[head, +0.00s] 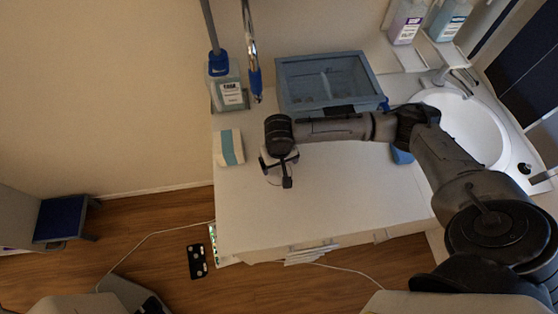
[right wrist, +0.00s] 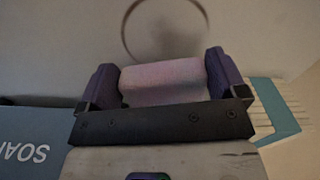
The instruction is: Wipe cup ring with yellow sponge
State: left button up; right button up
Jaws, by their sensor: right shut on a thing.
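In the right wrist view, a pale pinkish sponge (right wrist: 163,82) sits between the two purple-grey fingers of my right gripper (right wrist: 162,85), which is shut on it. It does not look yellow in this light. Whether the sponge touches the surface I cannot tell. In the head view, my right gripper (head: 281,173) is over the left part of the white counter (head: 340,205); the sponge and ring cannot be made out there. My left gripper is not in view.
A white and teal block (head: 229,147) lies just left of the right gripper. A sink (head: 465,125) is at right. The counter's front is clear.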

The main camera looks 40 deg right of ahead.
aim_at(283, 192)
jog(key=shift+f, duration=0.85)
jog(key=shift+s+a+r+p, duration=0.25)
jog(key=shift+s+a+p, duration=0.15)
jog(key=shift+p, duration=0.55)
jog(key=s+p, duration=0.1)
jog(key=s+a+p, duration=0.1)
jog(key=p, duration=0.1)
jog(key=shift+s+a+f, duration=0.1)
jog(key=shift+s+a, duration=0.05)
jog(key=shift+a, duration=0.1)
jog(key=shift+s+a+p, duration=0.3)
jog(key=shift+s+p, duration=0.2)
jog(key=shift+p, duration=0.2)
jog(key=shift+s+a+p, duration=0.45)
jog(key=shift+s+p, duration=0.15)
jog(key=shift+p, duration=0.1)
jog(key=shift+s+a+f+p, duration=0.2)
jog(key=shift+s+a+p, duration=0.15)
jog(key=shift+s+p, duration=0.15)
